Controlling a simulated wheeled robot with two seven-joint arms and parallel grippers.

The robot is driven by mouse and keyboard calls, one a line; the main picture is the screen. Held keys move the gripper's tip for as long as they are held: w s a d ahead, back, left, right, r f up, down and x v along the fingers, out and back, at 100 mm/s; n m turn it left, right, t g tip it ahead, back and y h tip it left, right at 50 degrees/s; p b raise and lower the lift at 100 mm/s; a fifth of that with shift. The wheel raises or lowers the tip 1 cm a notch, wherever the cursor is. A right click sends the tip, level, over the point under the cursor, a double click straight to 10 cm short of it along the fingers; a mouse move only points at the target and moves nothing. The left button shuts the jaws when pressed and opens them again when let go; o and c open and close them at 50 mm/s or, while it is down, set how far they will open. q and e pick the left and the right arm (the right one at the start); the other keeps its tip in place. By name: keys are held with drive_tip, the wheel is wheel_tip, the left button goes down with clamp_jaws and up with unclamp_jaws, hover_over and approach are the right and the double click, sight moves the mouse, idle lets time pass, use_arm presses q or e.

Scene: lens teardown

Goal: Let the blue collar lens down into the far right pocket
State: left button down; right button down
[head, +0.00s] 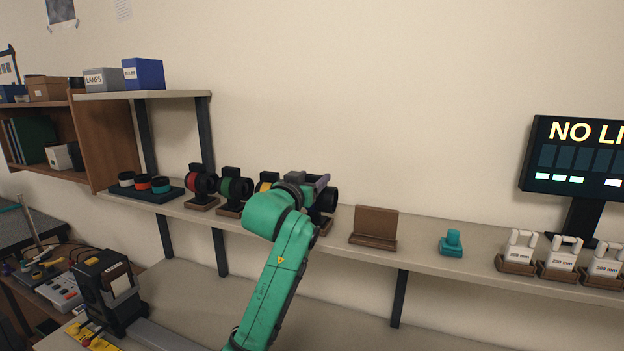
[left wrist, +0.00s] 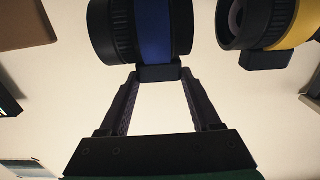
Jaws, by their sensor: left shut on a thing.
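The blue collar lens (left wrist: 155,28) is black with a wide blue band and fills the top of the left wrist view. My left gripper (left wrist: 158,74) is shut on the dark block at its lower side. In the head view, my left gripper (head: 316,183) is at the shelf row and hides most of this lens; only a black part (head: 327,200) shows beside it. A brown base shows partly just below; whether the lens touches it is hidden. I cannot make out a far right pocket in either view. My right gripper is not in view.
Lenses with red (head: 201,185), green (head: 234,189) and yellow (head: 266,182) collars stand left of my gripper. The yellow one (left wrist: 272,22) is close to the held lens. A brown stand (head: 375,225) and a teal piece (head: 451,243) are to the right, with bare shelf between them.

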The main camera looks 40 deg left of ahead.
use_arm(q)
drive_tip(key=shift+f, duration=0.25)
unclamp_jaws()
drive_tip(key=shift+d, duration=0.1)
drive_tip(key=shift+s+f+b, duration=0.15)
drive_tip(key=shift+s+b, duration=0.15)
drive_tip(key=shift+b, duration=0.1)
drive_tip(key=b+v, duration=0.8)
drive_tip(key=v, duration=0.6)
drive_tip(key=shift+d, duration=0.1)
drive_tip(key=shift+s, duration=0.1)
